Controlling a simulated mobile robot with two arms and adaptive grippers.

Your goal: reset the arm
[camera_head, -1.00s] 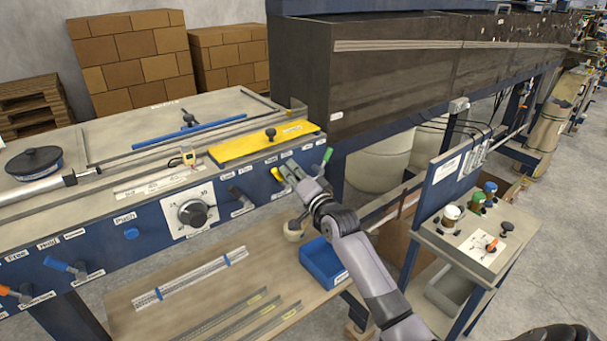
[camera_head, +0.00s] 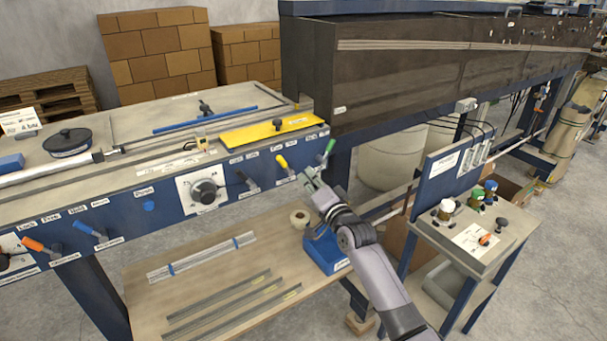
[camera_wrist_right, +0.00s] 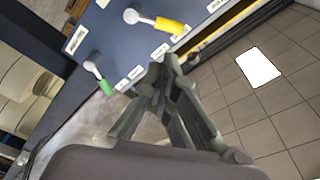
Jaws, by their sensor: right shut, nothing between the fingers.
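My right gripper (camera_head: 309,174) is shut and empty in front of the blue panel (camera_head: 120,215) of the machine, in the head view. Its fingers (camera_wrist_right: 167,68) come together at the tips in the right wrist view. The yellow-handled lever (camera_head: 282,161) is just left of the fingertips, apart from them. The green-handled lever (camera_head: 328,149) is just to their right and a little higher. The wrist view also shows the yellow handle (camera_wrist_right: 172,26) and the green handle (camera_wrist_right: 104,87), with clear space around the fingers. My left gripper is out of view.
Below the panel, a shelf (camera_head: 215,290) holds metal strips, a tape roll (camera_head: 299,217) and a blue bin (camera_head: 326,252) close under my right arm. A small control stand (camera_head: 470,240) is to the right. A yellow plate (camera_head: 265,131) lies on the machine top.

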